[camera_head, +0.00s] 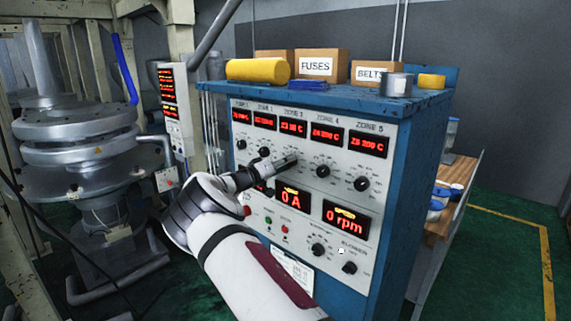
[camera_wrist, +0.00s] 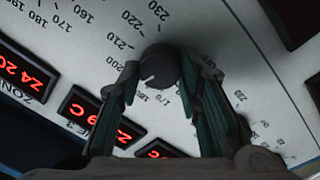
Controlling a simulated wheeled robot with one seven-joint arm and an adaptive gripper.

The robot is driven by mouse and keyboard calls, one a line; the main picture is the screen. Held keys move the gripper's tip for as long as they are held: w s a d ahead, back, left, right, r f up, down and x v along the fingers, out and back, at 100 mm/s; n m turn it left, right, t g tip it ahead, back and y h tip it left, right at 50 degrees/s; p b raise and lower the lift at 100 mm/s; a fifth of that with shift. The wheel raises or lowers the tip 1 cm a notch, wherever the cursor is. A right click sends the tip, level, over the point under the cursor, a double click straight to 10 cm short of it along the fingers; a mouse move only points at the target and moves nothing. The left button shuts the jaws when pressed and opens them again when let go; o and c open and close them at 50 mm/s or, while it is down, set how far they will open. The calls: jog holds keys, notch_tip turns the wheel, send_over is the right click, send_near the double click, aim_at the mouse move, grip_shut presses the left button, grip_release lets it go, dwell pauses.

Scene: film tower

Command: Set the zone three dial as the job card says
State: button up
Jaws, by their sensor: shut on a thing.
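The zone three dial is a dark round knob that shows in the wrist view (camera_wrist: 160,66), with scale numbers printed around it. My gripper (camera_head: 288,163) reaches the panel at this dial and hides it in the head view. In the wrist view the two fingers of my gripper (camera_wrist: 163,72) stand on either side of the knob, shut on it. A small pale mark shows on the knob's lower left edge; its exact reading is unclear. The zone 3 display (camera_head: 292,127) is lit red, its digits blurred. A white card (camera_head: 291,268) low on the panel has unreadable print.
Other zone dials flank it: one at left (camera_head: 264,152), one at right (camera_head: 323,171). Boxes, including FUSES (camera_head: 317,66), stand on the blue cabinet (camera_head: 415,105). A metal machine (camera_head: 85,150) stands at left.

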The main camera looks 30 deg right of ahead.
jog(key=shift+f, duration=0.15)
jog(key=o, duration=1.2)
jog(key=shift+c, duration=0.2)
jog(key=v, duration=1.2)
